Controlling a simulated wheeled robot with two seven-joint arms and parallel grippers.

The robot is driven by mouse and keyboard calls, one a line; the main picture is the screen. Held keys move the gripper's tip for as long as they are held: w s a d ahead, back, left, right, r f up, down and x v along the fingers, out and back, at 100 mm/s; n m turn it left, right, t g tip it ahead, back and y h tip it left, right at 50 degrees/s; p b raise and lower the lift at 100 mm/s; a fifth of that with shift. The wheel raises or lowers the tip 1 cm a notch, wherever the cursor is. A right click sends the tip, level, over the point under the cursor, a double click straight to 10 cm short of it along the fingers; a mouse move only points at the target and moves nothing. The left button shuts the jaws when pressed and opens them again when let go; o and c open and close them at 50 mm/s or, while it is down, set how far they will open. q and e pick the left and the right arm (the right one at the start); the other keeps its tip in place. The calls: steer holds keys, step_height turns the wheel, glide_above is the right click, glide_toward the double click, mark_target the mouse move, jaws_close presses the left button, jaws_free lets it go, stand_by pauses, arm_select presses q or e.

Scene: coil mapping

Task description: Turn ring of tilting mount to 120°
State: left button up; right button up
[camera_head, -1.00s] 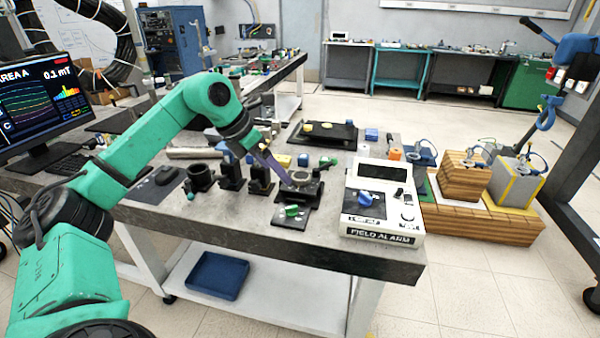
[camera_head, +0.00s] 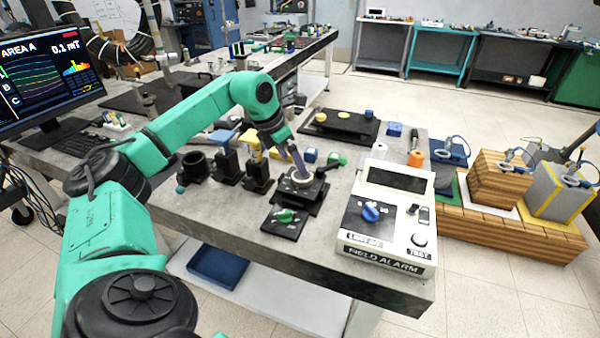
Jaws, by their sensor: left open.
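Angle marks on the ring are too small to read. My right gripper is not in the view.
A black plate with a green knob (camera_head: 287,216) lies just in front of the mount. The white field alarm box (camera_head: 388,215) stands close on the right. Black holders with blue (camera_head: 226,160) and yellow tops (camera_head: 257,165) and a black cup (camera_head: 196,167) stand to the left.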

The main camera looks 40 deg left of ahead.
mark_target(300, 176)
arm_select(q)
steer(key=x, duration=0.5)
steer(key=shift+w+f, duration=0.25)
steer(key=shift+f, duration=0.35)
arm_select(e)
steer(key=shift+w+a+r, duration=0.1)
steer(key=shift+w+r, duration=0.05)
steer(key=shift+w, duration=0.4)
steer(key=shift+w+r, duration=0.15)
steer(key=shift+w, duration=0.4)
arm_select(q)
steer(key=shift+c, duration=0.3)
steer(key=c, duration=1.2)
steer(key=shift+p, duration=0.3)
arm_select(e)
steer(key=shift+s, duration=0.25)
